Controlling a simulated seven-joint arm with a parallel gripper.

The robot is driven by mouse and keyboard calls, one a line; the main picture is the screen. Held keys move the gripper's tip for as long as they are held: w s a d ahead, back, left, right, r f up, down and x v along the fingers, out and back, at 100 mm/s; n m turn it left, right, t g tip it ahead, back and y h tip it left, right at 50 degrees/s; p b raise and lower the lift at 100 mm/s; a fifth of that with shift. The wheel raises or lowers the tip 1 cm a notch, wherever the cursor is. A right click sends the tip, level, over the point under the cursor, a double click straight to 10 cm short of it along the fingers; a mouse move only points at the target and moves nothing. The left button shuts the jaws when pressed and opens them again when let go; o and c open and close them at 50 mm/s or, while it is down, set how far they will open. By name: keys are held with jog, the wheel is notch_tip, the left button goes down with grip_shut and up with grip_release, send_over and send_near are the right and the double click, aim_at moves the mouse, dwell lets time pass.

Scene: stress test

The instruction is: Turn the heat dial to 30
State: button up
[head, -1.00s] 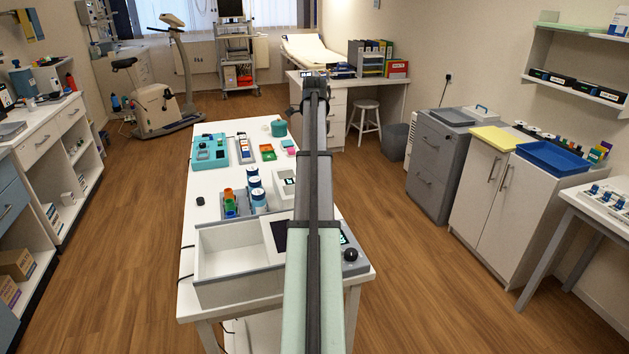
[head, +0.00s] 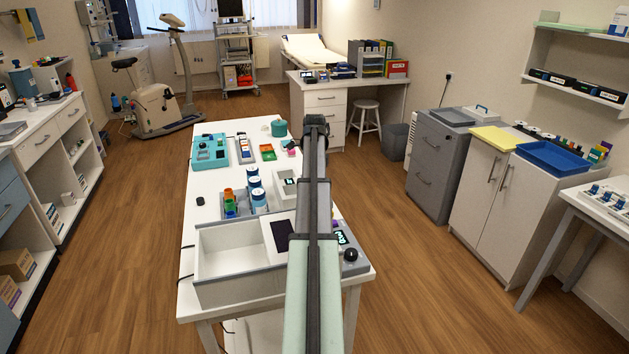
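A black round dial (head: 351,255) sits on the front right corner of a grey and white device (head: 240,287) at the near end of the white table. A small lit display (head: 341,238) is just behind the dial. I cannot read the dial's setting, the display's number or any label naming it as the heat dial. My arm runs up the middle of the head view, left of the dial, and covers part of the device. My gripper does not show; the arm seems to hide it.
The device has an open white basin (head: 232,250) and a dark panel (head: 283,236). Behind it stand blue and white jars (head: 258,192), a small white box (head: 282,187) and a teal box (head: 211,151). The table's left strip is mostly clear.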

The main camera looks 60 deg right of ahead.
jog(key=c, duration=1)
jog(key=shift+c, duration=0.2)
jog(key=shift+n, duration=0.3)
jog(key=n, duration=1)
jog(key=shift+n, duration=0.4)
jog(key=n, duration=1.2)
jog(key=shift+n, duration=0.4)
